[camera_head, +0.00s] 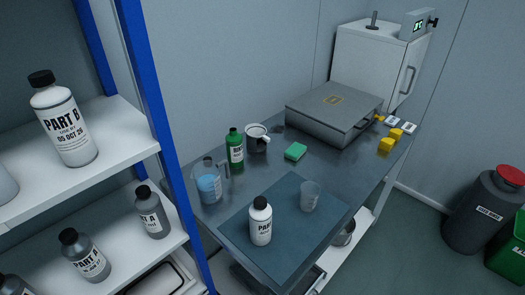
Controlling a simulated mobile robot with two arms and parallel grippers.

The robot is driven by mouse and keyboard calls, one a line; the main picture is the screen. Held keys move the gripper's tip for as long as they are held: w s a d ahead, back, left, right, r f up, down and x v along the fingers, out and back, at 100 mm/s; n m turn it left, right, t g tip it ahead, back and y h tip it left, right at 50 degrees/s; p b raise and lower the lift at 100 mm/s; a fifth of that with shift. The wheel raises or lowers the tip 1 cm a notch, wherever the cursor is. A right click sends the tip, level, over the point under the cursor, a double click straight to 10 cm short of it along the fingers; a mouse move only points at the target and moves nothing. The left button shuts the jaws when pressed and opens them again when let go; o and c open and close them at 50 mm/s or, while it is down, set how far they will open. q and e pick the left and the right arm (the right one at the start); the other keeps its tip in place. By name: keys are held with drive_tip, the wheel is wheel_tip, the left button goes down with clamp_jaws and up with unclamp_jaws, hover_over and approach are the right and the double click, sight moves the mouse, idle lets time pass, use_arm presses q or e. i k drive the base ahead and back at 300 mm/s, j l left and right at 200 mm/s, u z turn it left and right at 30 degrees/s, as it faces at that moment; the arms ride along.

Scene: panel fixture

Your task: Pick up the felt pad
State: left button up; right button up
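A small green block (295,151) lies flat on the dark table, in front of a large grey flat case. It is the thing most like a felt pad, but I cannot tell its material for certain. Yellow blocks (387,144) lie near the table's right end, to the right of the case. Neither of my grippers shows in the head view.
The grey case (333,108) fills the table's back. A green bottle (235,148), a mug (257,138) and a beaker of blue liquid (208,184) stand left. A Part A bottle (260,222) and clear cup (310,196) stand on a blue mat (284,238). A bottle shelf (95,134) is left.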

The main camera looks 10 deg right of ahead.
sight(296, 150)
drive_tip(key=i+l+u, duration=0.1)
drive_tip(key=l+u, duration=0.6)
drive_tip(key=u, duration=0.15)
drive_tip(key=l+u, duration=0.4)
